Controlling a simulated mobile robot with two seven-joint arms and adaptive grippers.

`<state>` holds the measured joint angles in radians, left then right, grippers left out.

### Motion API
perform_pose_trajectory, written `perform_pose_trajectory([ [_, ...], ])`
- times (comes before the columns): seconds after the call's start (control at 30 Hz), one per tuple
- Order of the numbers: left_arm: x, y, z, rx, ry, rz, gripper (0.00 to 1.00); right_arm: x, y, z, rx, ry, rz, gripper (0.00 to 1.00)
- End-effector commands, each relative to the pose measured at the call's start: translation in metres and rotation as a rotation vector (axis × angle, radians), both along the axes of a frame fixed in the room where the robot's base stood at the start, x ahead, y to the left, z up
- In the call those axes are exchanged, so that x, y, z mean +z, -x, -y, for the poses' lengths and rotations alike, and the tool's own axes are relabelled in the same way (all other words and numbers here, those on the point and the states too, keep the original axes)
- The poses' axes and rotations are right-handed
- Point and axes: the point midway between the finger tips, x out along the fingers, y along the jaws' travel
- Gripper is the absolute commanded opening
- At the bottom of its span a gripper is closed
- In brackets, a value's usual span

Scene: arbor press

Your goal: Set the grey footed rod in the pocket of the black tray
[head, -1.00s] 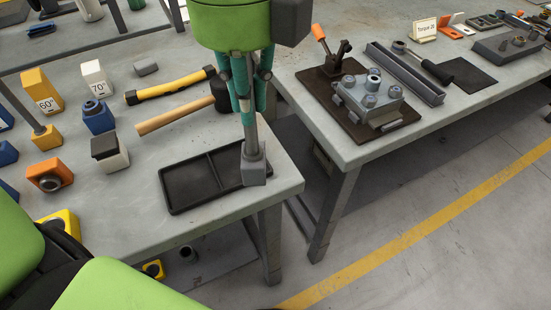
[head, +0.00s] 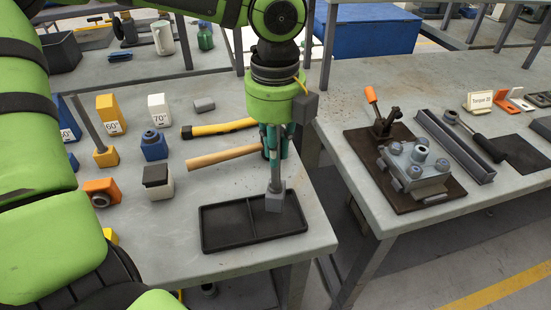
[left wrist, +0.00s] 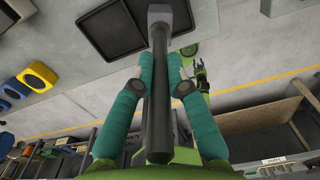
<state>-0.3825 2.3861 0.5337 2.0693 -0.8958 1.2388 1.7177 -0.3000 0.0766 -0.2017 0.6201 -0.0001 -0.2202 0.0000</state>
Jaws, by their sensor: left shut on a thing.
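My left gripper (head: 275,146), with teal fingers, is shut on the grey footed rod (head: 275,180) and points downward. The rod hangs about upright, its blocky grey foot lowest. In the left wrist view the rod (left wrist: 158,90) runs between the fingers, with its foot at the top. The black tray (head: 226,246) lies near the bench's front right corner and has two compartments. In the head view the foot overlaps the right compartment; I cannot tell whether it touches. A small green and black part, perhaps my right gripper (left wrist: 202,76), shows in the left wrist view, its jaws unclear.
A wooden-handled hammer (head: 222,157) lies behind the tray, close to my left gripper. Colored blocks, such as the black-topped white block (head: 158,183), stand to the left. A gap separates this bench from the right bench, which holds a bolted grey fixture (head: 414,168).

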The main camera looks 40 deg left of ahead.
Motion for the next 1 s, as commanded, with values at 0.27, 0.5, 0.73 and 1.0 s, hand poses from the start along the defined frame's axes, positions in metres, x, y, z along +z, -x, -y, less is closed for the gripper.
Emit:
perform_pose_trajectory([
  [0.27,-0.028,-0.001,-0.001,0.001,0.002,0.0,0.0,0.009,0.0,0.004,0.001,0.005,0.0,0.4],
  [0.5,-0.04,-0.002,0.0,0.001,0.002,0.006,0.0,0.01,0.0,0.004,-0.001,0.006,0.0,0.4],
  [0.73,-0.041,-0.002,0.0,0.001,0.002,0.006,0.0,0.007,0.0,0.005,-0.001,0.006,0.0,0.4],
  [1.0,-0.043,-0.001,-0.001,0.001,0.001,0.001,0.39,0.005,0.0,0.004,-0.002,0.006,0.0,0.4],
])
